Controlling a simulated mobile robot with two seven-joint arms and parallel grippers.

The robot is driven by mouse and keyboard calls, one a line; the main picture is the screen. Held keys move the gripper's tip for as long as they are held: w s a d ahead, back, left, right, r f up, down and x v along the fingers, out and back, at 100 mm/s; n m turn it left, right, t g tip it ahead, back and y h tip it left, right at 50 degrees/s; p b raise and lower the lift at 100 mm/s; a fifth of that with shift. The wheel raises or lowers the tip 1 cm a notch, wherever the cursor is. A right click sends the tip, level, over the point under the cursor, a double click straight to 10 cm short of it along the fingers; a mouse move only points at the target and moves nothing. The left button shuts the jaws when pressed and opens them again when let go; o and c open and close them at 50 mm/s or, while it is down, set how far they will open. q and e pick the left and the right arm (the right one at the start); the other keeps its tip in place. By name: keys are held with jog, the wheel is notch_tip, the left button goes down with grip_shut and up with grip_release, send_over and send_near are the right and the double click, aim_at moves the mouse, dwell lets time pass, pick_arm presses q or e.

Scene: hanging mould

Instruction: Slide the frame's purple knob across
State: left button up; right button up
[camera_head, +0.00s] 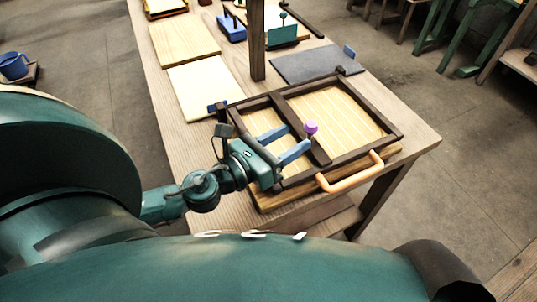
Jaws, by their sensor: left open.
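The purple knob (311,127) stands on the dark middle bar of the frame (356,158), which lies on the wooden table. My left gripper (291,141) reaches over the left part of the frame from the lower left. Its two blue fingers are apart, and the knob is close by the tip of the nearer finger. I cannot tell whether they touch. Nothing shows between the fingers. My right gripper is not in view.
An orange handle (350,175) sticks out at the frame's near side. A dark post (257,40) rises behind the frame. A grey slab (306,64) and pale boards (205,86) lie further back on the table. A blue mug (13,66) is at the far left.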

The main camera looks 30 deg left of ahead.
pick_arm(q)
jog(key=b+v, duration=0.2)
jog(key=v, duration=0.2)
jog(key=shift+s+a+f, duration=0.1)
jog(key=shift+s+f, duration=0.05)
jog(key=shift+s+a, duration=0.1)
jog(key=shift+s, duration=0.2)
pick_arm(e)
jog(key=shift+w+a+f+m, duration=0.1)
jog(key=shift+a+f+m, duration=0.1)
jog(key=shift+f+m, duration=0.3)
